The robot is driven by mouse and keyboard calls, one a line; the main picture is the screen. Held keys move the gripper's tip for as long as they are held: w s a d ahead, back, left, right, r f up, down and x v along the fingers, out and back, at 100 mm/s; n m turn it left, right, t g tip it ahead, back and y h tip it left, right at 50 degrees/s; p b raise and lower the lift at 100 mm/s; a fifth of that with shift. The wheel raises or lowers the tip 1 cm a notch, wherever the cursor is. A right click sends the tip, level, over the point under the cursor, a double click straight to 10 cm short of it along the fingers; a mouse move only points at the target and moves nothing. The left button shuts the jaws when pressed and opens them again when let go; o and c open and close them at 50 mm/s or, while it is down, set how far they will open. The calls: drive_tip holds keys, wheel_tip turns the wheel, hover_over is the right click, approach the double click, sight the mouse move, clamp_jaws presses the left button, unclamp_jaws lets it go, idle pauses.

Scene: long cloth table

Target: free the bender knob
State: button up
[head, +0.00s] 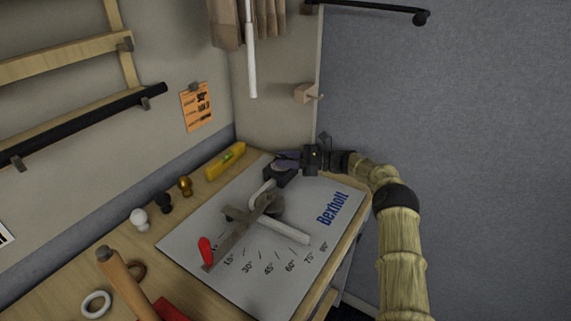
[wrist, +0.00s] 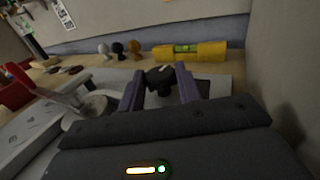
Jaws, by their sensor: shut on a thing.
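The bender stands on a pale board (head: 335,200) printed with angle marks and "Bexholt". Its grey lever (head: 234,242) ends in a red grip (head: 206,251), and a pale straight bar (head: 285,230) lies across it. My gripper (head: 286,160) is at the far end of the bender. In the wrist view the two purple-grey fingers (wrist: 160,82) are shut on a dark knob (wrist: 160,76), which sits between them near the tips. The knob's underside and its seat are hidden by the fingers and gripper body.
A yellow level (head: 226,160) and three small knobs, white (head: 139,219), black (head: 163,203) and brass (head: 185,186), line the back of the table. A hammer-like wooden handle (head: 125,280) and a white ring (head: 96,304) are at front left. A wall stands close beyond my gripper.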

idle(0.5)
drive_tip(key=o, duration=1)
drive_tip(key=shift+r, duration=0.1)
wheel_tip(320, 180, up, 10)
drive_tip(key=shift+f, duration=0.1)
drive_tip(key=shift+d, duration=0.15)
